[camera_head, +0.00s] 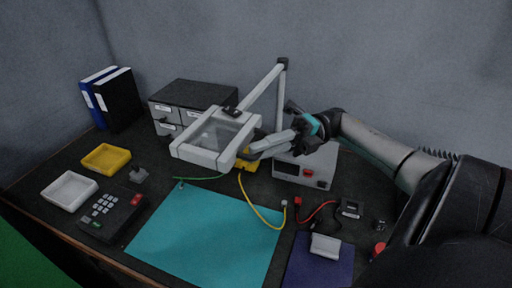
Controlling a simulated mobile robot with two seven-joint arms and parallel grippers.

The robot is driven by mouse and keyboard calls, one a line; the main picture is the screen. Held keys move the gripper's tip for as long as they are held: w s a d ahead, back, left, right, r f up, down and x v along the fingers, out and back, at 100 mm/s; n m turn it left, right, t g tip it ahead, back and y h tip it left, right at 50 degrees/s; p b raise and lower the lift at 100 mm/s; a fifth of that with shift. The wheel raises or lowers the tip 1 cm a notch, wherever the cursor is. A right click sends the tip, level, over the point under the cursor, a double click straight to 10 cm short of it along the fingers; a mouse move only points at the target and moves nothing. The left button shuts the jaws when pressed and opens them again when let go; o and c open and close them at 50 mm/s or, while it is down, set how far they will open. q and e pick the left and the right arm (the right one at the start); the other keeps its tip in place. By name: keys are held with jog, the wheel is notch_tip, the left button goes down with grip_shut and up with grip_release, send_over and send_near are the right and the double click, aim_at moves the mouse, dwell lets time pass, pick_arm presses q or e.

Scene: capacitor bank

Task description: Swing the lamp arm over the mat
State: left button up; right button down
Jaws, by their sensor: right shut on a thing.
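The lamp has a square white frame head (205,155) with a clear panel, and a jointed light-grey arm (262,84) running up to the right to an upright post (281,100). The head hangs in the middle of the bench and shows just behind the far edge of the teal mat (205,235). My right gripper (254,152) reaches in from the right and is shut on the right side of the lamp head; its fingertips are partly hidden there. My left gripper is not in view.
Grey drawers (195,100), binders (112,97), a yellow tray (106,158), a white tray (69,190) and a keypad (112,212) stand left. Yellow and red leads and a dark blue mat (318,270) lie right.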

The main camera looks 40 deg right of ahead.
jog(key=shift+d+r, duration=0.1)
jog(key=shift+r, duration=0.1)
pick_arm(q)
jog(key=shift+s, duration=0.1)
pick_arm(e)
jog(key=c, duration=0.9)
grip_release()
jog(key=shift+f, duration=0.1)
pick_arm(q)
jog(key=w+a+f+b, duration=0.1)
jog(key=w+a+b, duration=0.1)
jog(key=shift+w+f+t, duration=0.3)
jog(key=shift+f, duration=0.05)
pick_arm(e)
jog(key=d, duration=0.5)
jog(key=s+d, duration=0.1)
jog(key=d, duration=0.1)
jog(key=shift+d+f, duration=0.2)
jog(key=shift+f, duration=0.2)
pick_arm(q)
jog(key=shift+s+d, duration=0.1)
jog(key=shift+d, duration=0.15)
